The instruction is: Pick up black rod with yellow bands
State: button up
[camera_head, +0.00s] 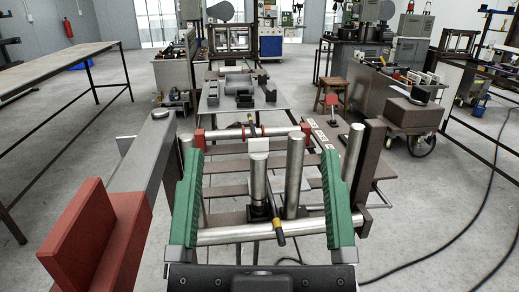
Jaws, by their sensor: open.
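My gripper (262,152) reaches forward from the bottom of the camera_head view. Its two green fingers are wide apart. A short black rod with a yellow band (278,228) shows between the fingers, low in the gap and slanting. It appears apart from both fingers. Its upper end lies near the dark base of an upright metal cylinder, and part of it may be hidden there. I cannot tell its depth relative to the fingers.
Upright metal cylinders (294,175) and a horizontal silver bar (228,235) crowd the space around the rod. A red block (88,235) is at left. A bench with metal parts (212,103) stands behind. A long table (50,70) is far left. Cables cross the floor at right.

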jog(key=shift+c, duration=0.3)
jog(key=c, duration=1)
